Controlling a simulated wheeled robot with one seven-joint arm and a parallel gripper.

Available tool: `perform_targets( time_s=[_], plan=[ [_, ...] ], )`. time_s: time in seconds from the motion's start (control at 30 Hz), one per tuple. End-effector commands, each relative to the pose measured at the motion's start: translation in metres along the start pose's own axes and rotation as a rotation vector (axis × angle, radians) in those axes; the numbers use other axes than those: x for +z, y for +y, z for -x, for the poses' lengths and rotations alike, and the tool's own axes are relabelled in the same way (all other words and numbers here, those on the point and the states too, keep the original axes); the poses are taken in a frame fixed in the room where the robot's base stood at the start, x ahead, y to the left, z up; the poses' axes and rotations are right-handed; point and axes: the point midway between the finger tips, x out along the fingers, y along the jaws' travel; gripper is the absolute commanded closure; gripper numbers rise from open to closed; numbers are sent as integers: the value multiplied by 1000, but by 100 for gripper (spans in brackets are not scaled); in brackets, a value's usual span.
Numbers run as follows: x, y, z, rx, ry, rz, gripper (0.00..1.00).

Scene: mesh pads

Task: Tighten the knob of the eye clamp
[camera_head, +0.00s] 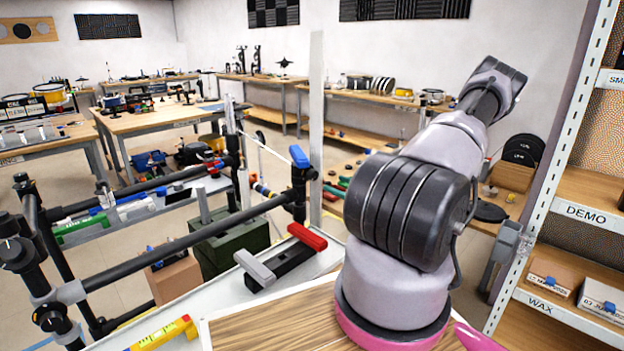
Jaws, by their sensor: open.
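A black clamp (299,185) with a blue lever-like knob (299,156) sits at the right end of a long black rod. More black clamp fittings (18,252) with round black knobs join pipes at the left edge. I cannot tell which of these is the eye clamp, or how tight any knob is. My arm rises from a pink-ringed base at the lower right and reaches up and away to the right, well apart from the clamps. My gripper does not show.
The black pipe frame (190,240) crosses the left foreground. A black bar with a red handle (306,236) lies on the pale surface below the blue knob. A yellow level (165,333) lies in front. A shelf rack (560,210) stands close on the right. Workbenches (150,122) stand behind.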

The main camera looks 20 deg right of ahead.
Motion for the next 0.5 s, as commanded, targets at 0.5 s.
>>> perform_targets(
  time_s=[0.5],
  plan=[
    [0,1,-83,1,-2,-1,19]
  ],
)
